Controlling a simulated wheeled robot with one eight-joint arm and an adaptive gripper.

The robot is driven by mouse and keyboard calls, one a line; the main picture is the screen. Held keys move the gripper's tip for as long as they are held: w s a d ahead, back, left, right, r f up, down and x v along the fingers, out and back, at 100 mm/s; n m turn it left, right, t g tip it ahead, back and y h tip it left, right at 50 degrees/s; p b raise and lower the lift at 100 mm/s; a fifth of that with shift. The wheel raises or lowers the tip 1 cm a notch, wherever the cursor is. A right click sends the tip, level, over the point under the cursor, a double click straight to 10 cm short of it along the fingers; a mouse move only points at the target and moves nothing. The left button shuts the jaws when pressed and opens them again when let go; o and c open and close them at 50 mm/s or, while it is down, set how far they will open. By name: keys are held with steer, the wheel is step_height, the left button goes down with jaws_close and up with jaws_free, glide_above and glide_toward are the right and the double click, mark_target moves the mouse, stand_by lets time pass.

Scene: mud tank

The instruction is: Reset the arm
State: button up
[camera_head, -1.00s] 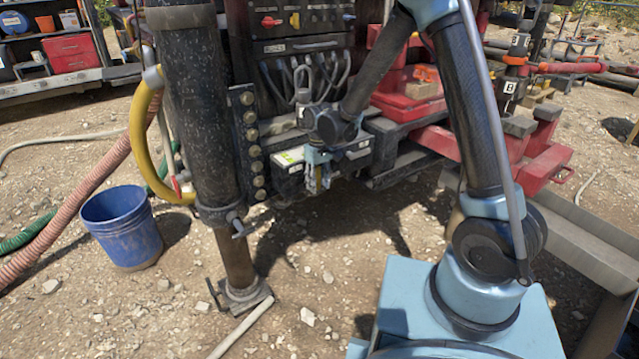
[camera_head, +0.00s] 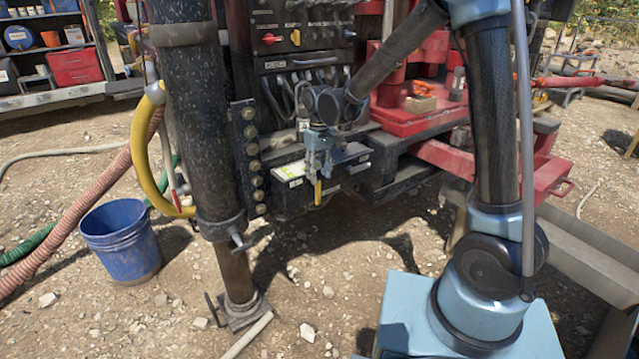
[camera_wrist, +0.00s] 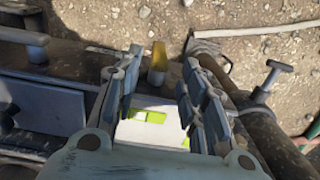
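My arm reaches from the blue base at the right over to the drilling rig. In the head view my gripper (camera_head: 318,170) hangs downward in front of the rig's lower front. In the wrist view my gripper (camera_wrist: 161,62) has its two fingers spread apart with nothing held between them. A small yellow handle (camera_head: 318,193) shows just below the fingertips. It also appears in the wrist view (camera_wrist: 158,54), beyond and between the fingertips. A white box with a green label (camera_head: 289,172) is just left of my gripper; the fingers partly cover it in the wrist view (camera_wrist: 135,130).
A thick dark column (camera_head: 187,110) with a yellow hose (camera_head: 142,165) stands left of my gripper. The control panel (camera_head: 300,50) is behind it. Red rig parts (camera_head: 405,110) lie close right. A blue bucket (camera_head: 121,240) stands on open gravel.

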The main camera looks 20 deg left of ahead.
steer(key=shift+r, duration=0.85)
steer(key=shift+d, duration=0.1)
steer(key=d+r+m+t, duration=0.15)
steer(key=d+r, duration=0.25)
steer(key=d, duration=0.9)
steer(key=d+r+m+g, duration=0.1)
steer(key=d+r+m, duration=0.3)
steer(key=d, duration=0.9)
steer(key=s+d+f+m+t, duration=0.1)
steer(key=s+d+f+m, duration=0.1)
steer(key=s+d, duration=0.6)
steer(key=s+d+f+m+t, duration=0.1)
steer(key=s+d+f, duration=0.3)
steer(key=s+d, duration=0.5)
steer(key=d+m, duration=0.1)
steer(key=d, duration=0.3)
steer(key=shift+s+m, duration=0.3)
steer(key=shift+m, duration=0.05)
steer(key=shift+f, duration=0.1)
